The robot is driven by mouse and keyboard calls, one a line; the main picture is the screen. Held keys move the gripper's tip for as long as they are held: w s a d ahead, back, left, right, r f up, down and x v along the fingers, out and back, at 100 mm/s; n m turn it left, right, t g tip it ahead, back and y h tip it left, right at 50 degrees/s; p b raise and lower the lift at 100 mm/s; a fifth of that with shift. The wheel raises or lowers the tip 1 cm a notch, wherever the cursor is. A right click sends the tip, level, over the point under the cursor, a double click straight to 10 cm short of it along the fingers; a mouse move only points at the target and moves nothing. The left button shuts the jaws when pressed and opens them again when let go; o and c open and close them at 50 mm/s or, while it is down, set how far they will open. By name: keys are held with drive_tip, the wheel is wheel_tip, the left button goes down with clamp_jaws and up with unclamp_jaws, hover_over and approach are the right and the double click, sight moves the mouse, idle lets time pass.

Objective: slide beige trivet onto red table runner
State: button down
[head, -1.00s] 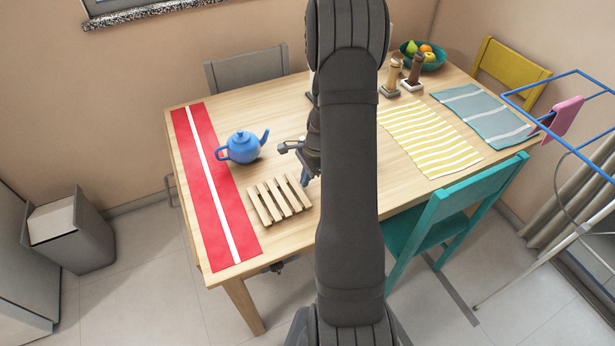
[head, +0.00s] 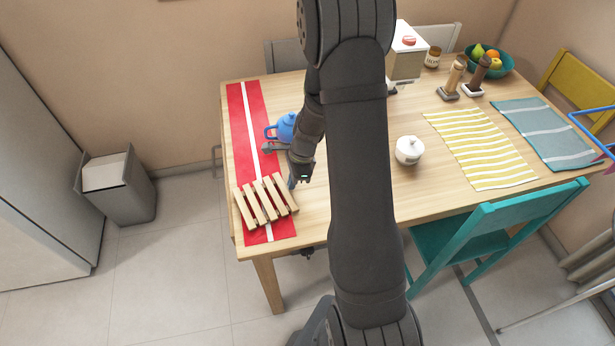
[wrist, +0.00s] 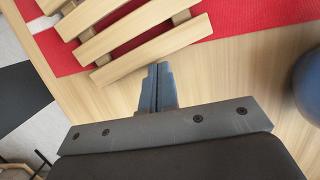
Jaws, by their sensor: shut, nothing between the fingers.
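The beige slatted trivet (head: 264,200) lies mostly on the near part of the red table runner (head: 252,120), which has a white centre stripe. In the head view its right end reaches past the runner's right edge onto bare wood. My gripper (head: 293,184) is at the trivet's right side, low over the table. The runner (wrist: 232,15) shows beyond and between the slats.
A blue teapot (head: 284,127) stands beside the runner, partly behind my arm; its edge shows in the wrist view (wrist: 309,82). A white lidded pot (head: 409,150) stands right of my arm. A yellow striped mat (head: 480,150) lies farther right. The table's near edge is close to the trivet.

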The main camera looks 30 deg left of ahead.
idle(0.4)
drive_tip(key=w+d, duration=0.3)
drive_tip(key=shift+r, duration=0.3)
drive_tip(key=v, duration=0.9)
drive_tip(key=shift+r, duration=0.2)
drive_tip(key=shift+s+a+f, duration=0.1)
drive_tip(key=shift+a, duration=0.05)
drive_tip(key=x, duration=0.9)
drive_tip(key=s+a, duration=0.1)
drive_tip(key=s+a+f, duration=0.1)
drive_tip(key=s, duration=0.1)
drive_tip(key=shift+a, duration=0.4)
drive_tip(key=shift+w+d+r, duration=0.1)
drive_tip(key=shift+w+d, duration=0.3)
drive_tip(key=shift+w, duration=0.1)
